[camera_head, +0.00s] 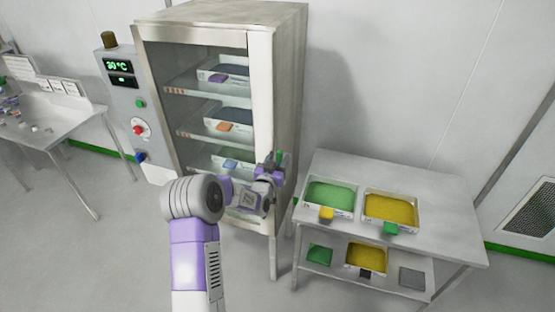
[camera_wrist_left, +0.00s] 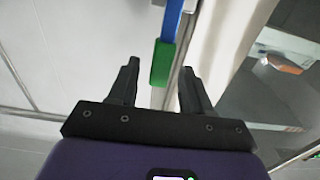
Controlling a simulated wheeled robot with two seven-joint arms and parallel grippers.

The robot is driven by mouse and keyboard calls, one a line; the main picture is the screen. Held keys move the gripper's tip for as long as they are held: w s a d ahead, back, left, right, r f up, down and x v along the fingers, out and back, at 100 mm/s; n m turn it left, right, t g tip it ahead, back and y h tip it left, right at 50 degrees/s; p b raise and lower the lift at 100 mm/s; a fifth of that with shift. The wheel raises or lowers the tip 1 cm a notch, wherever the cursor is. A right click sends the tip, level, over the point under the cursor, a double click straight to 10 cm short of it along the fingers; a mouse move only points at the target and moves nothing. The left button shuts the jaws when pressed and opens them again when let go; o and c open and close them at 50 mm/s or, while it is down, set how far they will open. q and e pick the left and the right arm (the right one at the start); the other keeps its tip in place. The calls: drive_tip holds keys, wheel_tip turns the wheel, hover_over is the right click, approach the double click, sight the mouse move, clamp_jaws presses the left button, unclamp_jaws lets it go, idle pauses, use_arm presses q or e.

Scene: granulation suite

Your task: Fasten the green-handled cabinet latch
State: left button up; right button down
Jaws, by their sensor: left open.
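The drying cabinet (camera_head: 275,70) stands at centre with its glazed front towards me. The latch handle is a green grip (camera_wrist_left: 161,62) on a blue bar (camera_wrist_left: 171,18), beside the pale cabinet edge (camera_wrist_left: 206,45). In the head view a bit of the green (camera_head: 280,155) shows at the cabinet's right front edge, mostly hidden by my gripper. My left gripper (camera_head: 273,161) is open and empty at that edge. In the left wrist view its fingers (camera_wrist_left: 160,72) stand apart, one on either side of the green grip's lower end. I cannot tell whether they touch it.
A steel cart (camera_head: 450,210) to the right carries trays of green (camera_head: 331,195) and yellow (camera_head: 392,209) material. A control panel (camera_head: 125,85) is on the cabinet's left. A bench (camera_head: 55,130) stands at far left. The floor between bench and cabinet is clear.

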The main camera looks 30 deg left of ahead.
use_arm(q)
drive_tip(key=shift+c, duration=0.3)
clamp_jaws()
